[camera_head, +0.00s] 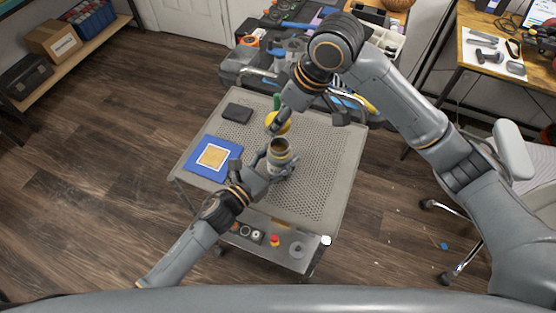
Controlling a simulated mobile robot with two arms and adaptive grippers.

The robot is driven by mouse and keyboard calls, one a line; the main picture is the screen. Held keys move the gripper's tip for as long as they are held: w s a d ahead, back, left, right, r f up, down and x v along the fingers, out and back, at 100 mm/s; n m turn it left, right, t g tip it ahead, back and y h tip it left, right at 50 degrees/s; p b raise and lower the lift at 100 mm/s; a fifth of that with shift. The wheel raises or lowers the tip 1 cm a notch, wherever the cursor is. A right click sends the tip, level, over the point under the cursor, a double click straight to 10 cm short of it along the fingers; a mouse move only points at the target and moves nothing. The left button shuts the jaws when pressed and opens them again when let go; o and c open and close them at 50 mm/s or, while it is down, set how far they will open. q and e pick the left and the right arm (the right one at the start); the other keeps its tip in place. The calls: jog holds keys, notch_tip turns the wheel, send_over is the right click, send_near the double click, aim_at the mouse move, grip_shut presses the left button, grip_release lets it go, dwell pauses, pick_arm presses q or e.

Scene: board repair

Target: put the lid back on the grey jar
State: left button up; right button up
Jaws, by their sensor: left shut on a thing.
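The grey jar (281,168) stands open at the top near the middle of the perforated table, with a brownish mouth facing up. My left gripper (271,163) is shut on the jar, around its side. A yellow round thing (284,124), which may be the lid, shows just behind the jar. My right gripper (277,124) is at this yellow thing and partly covers it. Whether its fingers are closed on it is too small to tell.
The table (315,187) also holds a blue mat with a tan square (213,156) at left and a dark flat block (237,113) at the back left. A small green thing (277,102) is behind the yellow one. The table's right side is clear.

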aim_at(289, 126)
jog(key=shift+s+d+f, duration=0.1)
jog(key=shift+d+f, duration=0.05)
jog(key=shift+f, duration=1.05)
jog(key=shift+s+d+f, duration=0.1)
jog(key=shift+d+f, duration=0.05)
jog(key=shift+f, duration=1.1)
jog(key=shift+f, duration=0.9)
jog(key=shift+f, duration=0.6)
